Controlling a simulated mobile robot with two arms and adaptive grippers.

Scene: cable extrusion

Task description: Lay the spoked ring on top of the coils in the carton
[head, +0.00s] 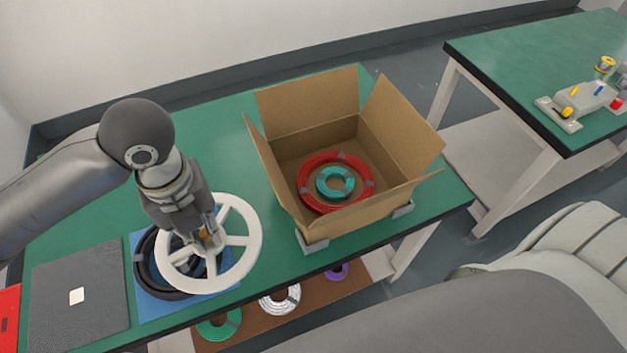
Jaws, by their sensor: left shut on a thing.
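The white spoked ring (250,228) is in my left gripper (207,240), above the left part of the green table. The gripper is shut on it near its middle, and the hand hides part of the ring. The open carton (297,217) stands to the right with its flaps up. Inside it lie a red coil (307,190) and a smaller teal coil (335,195) within the red one's circle. The ring is apart from the carton. My right gripper is not in view.
Black coils (144,262) lie on a blue mat (150,308) under the ring. A dark grey panel (80,300) lies left of it. Green, white and purple coils lie on a lower shelf (250,328). A second table (520,60) stands at the right.

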